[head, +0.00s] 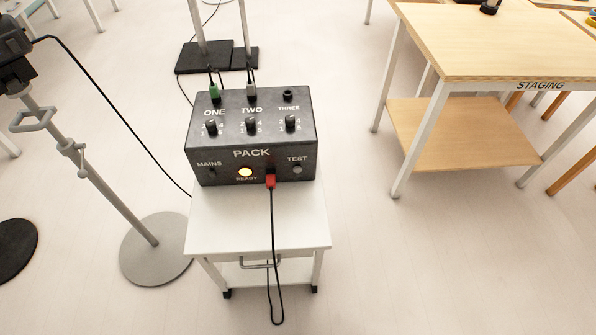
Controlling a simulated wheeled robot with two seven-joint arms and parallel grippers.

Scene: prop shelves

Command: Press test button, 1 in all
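The black box labelled PACK (225,154) sits on a small white cart in the middle of the head view. The TEST button (297,170) is a small grey round knob on its front face at the right, under the word TEST. Neither of my grippers shows in this view.
The white cart (210,228) has a front handle. A stand with a round grey base (150,262) is at left; a black cable runs from its top toward the cart. A wooden STAGING table (490,45) stands at right. Floor in front and right is clear.

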